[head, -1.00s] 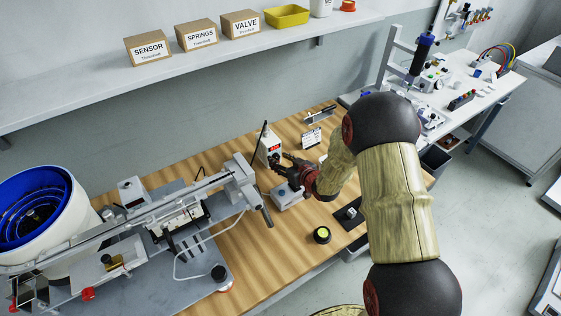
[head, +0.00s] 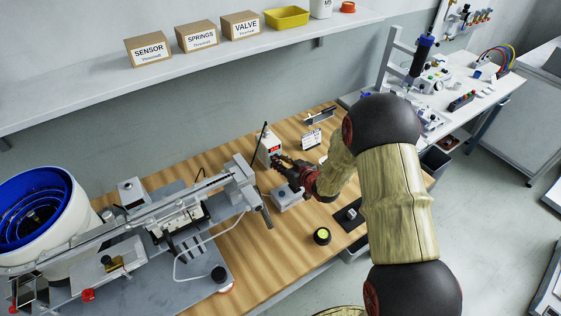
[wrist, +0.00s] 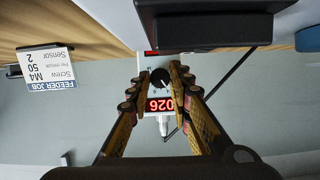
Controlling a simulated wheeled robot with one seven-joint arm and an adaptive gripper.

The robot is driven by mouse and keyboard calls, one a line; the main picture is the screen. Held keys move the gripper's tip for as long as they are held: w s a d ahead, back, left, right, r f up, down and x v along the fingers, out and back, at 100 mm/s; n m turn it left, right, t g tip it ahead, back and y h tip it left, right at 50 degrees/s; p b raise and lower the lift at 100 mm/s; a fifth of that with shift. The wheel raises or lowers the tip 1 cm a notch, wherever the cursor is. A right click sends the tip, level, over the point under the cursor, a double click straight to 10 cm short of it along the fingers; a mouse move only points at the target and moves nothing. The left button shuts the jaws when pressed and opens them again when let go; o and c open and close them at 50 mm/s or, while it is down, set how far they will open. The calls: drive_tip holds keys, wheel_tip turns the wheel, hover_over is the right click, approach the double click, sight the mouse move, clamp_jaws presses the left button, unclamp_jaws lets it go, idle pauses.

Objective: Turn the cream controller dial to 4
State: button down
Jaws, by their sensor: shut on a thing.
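The cream controller (head: 268,143) is a small upright box with a red lit display, standing on the wooden bench. In the wrist view, which is upside down, its black round dial (wrist: 160,78) sits beside the red display (wrist: 160,104). A pale pointer line shows on the dial, but I cannot read the setting. My gripper (wrist: 158,76) has one finger on each side of the dial and is shut on it. In the head view my gripper (head: 280,163) is at the controller's front, and its fingers hide the dial there.
A grey box (head: 287,197) sits just below my gripper. The feeder rail assembly (head: 180,210) and blue bowl (head: 38,205) stand to the left. A label card (head: 312,137) stands behind, right of the controller; it also shows in the wrist view (wrist: 50,68). A black-and-yellow round item (head: 322,235) lies nearer.

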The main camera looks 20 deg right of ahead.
drive_tip(key=shift+r+m+p, duration=0.1)
drive_tip(key=shift+m+p, duration=0.2)
drive_tip(key=shift+p, duration=0.3)
drive_tip(key=shift+y, duration=0.3)
drive_tip(key=c, duration=1.6)
unclamp_jaws()
drive_tip(key=v, duration=1.2)
drive_tip(key=shift+w, duration=0.1)
